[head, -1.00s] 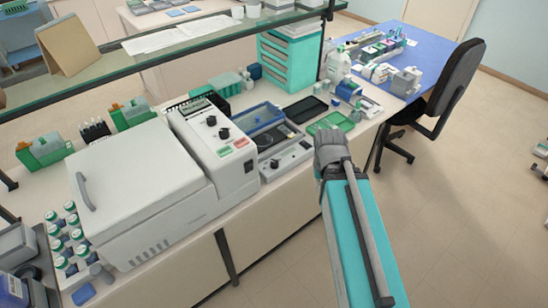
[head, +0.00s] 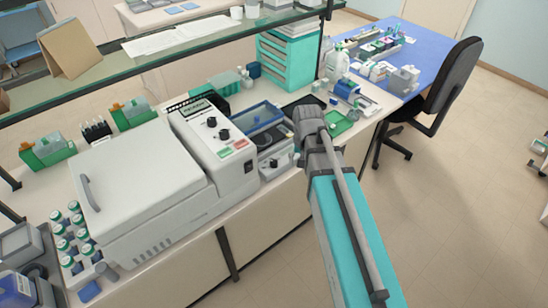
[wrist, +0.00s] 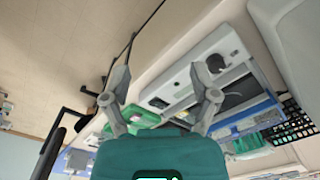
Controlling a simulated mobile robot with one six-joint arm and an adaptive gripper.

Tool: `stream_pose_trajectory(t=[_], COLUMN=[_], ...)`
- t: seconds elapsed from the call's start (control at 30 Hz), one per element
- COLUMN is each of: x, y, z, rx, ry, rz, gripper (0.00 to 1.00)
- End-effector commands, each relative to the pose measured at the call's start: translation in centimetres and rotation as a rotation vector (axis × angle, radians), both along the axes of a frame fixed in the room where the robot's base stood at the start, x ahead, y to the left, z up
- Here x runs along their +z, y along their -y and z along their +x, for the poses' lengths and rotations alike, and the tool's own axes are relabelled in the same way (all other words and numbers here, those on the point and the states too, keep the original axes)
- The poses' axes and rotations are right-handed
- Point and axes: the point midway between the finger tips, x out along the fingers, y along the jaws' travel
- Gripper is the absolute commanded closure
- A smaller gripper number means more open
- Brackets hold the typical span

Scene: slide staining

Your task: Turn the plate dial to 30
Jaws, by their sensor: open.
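A low white unit (head: 270,172) with a blue-rimmed clear lid stands right of the big white machine; it also shows in the wrist view (wrist: 178,90). Its front panel carries a dark round knob (wrist: 215,63), seen just behind my right finger in the wrist view. I cannot read any scale or label on it. My gripper (wrist: 160,75) is open and empty, its fingers spread in front of that panel without clear contact. In the head view my gripper (head: 308,120) covers the unit's right end and its fingertips are hidden.
The big white machine (head: 140,180) has two black knobs (head: 218,128) on its raised panel. A green tray (head: 340,124) and a dark tray (head: 300,104) lie beyond my gripper. A glass shelf (head: 180,40) spans above the bench.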

Motion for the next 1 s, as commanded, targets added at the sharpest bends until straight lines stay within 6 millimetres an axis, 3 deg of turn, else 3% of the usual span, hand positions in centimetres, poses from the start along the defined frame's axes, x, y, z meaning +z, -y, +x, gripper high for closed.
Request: stream_pose_trajectory(t=[0.03,0.1,0.3,0.47,1.0], x=[1.3,2.1,3.6,3.9,3.4], y=[-1.3,-3.0,-6.8,-7.9,-7.9], z=[2.4,4.4,8.3,9.1,9.0], rx=[-0.025,-0.069,-0.169,-0.202,-0.203], ry=[0.001,0.001,0.001,0.000,0.000], rz=[0.004,0.010,0.024,0.029,0.029], gripper=[0.22,0.22,0.22,0.22,0.22])
